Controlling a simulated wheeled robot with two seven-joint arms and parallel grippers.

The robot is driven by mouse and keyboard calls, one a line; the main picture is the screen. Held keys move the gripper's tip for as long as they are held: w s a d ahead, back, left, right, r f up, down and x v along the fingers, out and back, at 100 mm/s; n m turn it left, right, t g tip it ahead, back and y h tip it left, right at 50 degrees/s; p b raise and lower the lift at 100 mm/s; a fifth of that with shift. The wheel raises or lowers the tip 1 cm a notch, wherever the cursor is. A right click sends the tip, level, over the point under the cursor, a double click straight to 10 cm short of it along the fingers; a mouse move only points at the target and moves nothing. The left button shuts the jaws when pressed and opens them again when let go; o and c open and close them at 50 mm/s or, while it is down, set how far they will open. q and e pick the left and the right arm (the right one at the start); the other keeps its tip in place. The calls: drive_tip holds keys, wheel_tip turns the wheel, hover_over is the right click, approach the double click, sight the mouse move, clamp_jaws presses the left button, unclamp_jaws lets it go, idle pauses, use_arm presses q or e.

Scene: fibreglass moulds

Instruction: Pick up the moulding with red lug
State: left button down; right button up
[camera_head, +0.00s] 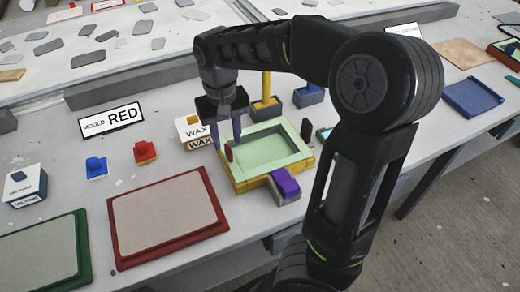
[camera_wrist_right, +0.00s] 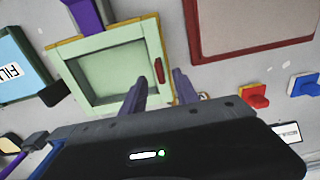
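The pale green moulding (camera_head: 268,144) is a shallow square tray lying in a yellow mould (camera_head: 240,184). Its red lug (camera_head: 229,152) is on the left side in the head view. In the right wrist view the moulding (camera_wrist_right: 85,47) shows its recessed floor, and the red lug (camera_wrist_right: 158,70) is on its right rim. My right gripper (camera_head: 228,137) is above the lug side, fingers pointing down. In the wrist view its two purple-grey fingers (camera_wrist_right: 160,78) are apart, with the lug showing between them; I cannot tell whether they touch it. My left gripper is not in view.
A purple-topped clamp block (camera_head: 285,186) stands at the mould's front edge. A yellow post (camera_head: 266,86) and wax boxes (camera_head: 195,131) stand behind it. A red-framed mould (camera_head: 113,210) lies to the left, with small red (camera_head: 145,151) and blue (camera_head: 96,167) blocks behind.

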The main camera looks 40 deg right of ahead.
sight(228, 148)
drive_tip(key=shift+f, duration=2.6)
clamp_jaws()
